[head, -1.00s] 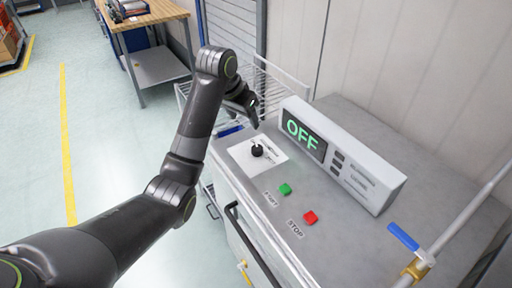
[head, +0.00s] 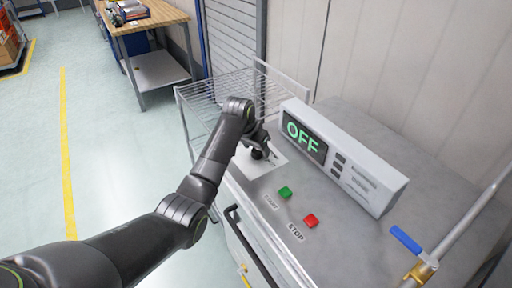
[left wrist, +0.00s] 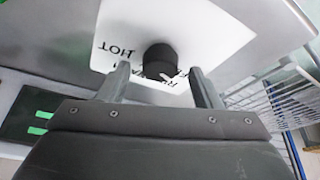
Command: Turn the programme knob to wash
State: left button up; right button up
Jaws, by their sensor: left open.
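The programme knob (head: 257,154) is small, round and black, on a white label plate (head: 270,164) on the grey machine top. The gripper partly covers it in the head view. In the left wrist view the knob (left wrist: 160,60) stands between and just beyond my left gripper's fingertips (left wrist: 158,78), with a white pointer mark on it. Part of the label reads "HOT"; other words are partly hidden. My left gripper (head: 265,150) is open, close to the knob, with no clear contact visible. The display (head: 303,139) reads "OFF" in green. My right gripper is not in view.
A green start button (head: 285,192) and a red stop button (head: 311,220) sit nearer on the machine top. A blue-handled valve (head: 405,238) is at the right. A wire rack (head: 215,95) stands behind the machine's left end.

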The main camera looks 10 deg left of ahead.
pick_arm(q)
jog(key=shift+w+d+f, duration=0.1)
jog(key=shift+f, duration=0.25)
jog(key=c, duration=1)
